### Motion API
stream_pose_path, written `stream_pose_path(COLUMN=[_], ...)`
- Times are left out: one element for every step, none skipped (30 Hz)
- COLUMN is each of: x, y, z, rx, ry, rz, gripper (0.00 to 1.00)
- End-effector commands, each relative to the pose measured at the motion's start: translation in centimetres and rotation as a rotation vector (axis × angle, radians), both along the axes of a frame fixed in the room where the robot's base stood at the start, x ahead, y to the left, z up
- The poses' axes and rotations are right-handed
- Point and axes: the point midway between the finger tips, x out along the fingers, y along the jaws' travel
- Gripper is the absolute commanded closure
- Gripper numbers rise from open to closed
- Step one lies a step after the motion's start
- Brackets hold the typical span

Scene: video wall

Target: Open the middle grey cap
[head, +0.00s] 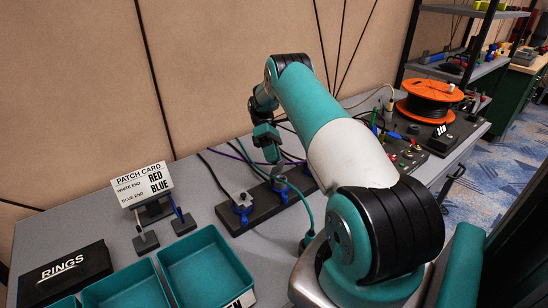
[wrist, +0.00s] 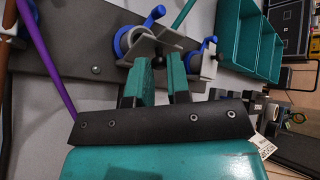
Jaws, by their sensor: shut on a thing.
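A dark socket strip (head: 262,212) lies on the grey table and carries several grey caps with blue rings. The middle grey cap (wrist: 146,45) has a blue ring beside it and a small dark knob. My gripper (head: 274,156) is over this cap, and in the wrist view its teal fingers (wrist: 160,72) are closed in on the cap's edge by the knob. The fingers partly hide the cap, so its exact tilt is unclear. Another grey cap (wrist: 208,64) with a blue ring is just to the right in the wrist view; it is the left one (head: 241,198) in the head view.
Teal trays (head: 205,268), a black RINGS box (head: 64,273) and a patch card (head: 142,185) stand at left. Purple and teal cables run close to the strip. An orange reel (head: 430,100) stands at right. The wall is close behind.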

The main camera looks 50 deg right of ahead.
Motion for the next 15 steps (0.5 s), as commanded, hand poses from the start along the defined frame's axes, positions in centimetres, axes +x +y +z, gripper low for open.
stream_pose_path(x=[0.09,0.12,0.13,0.13,0.12,0.12,0.12,0.12,0.12,0.12,0.12,0.12,0.12,0.12,0.12], y=[-0.06,-0.07,-0.07,-0.07,-0.06,-0.06,-0.06,-0.05,-0.05,-0.06,-0.06,-0.05,-0.06,-0.06,-0.06], z=[-0.01,-0.02,-0.03,-0.03,-0.02,-0.02,-0.02,-0.01,-0.01,-0.01,-0.01,-0.01,-0.02,-0.02,-0.02], rx=[0.000,0.000,0.001,0.002,0.002,0.003,0.002,0.002,0.003,0.003,0.003,0.003,0.003,0.003,0.002], ry=[0.004,0.007,0.010,0.011,0.012,0.014,0.014,0.014,0.014,0.014,0.014,0.014,0.014,0.014,0.012], rz=[0.000,0.000,-0.001,0.000,0.000,0.000,-0.001,-0.001,0.000,0.000,0.000,0.000,0.000,0.000,0.000], gripper=[1.00,1.00,1.00,1.00,1.00,1.00,1.00,1.00,1.00,1.00,1.00,1.00,1.00,1.00,0.81])
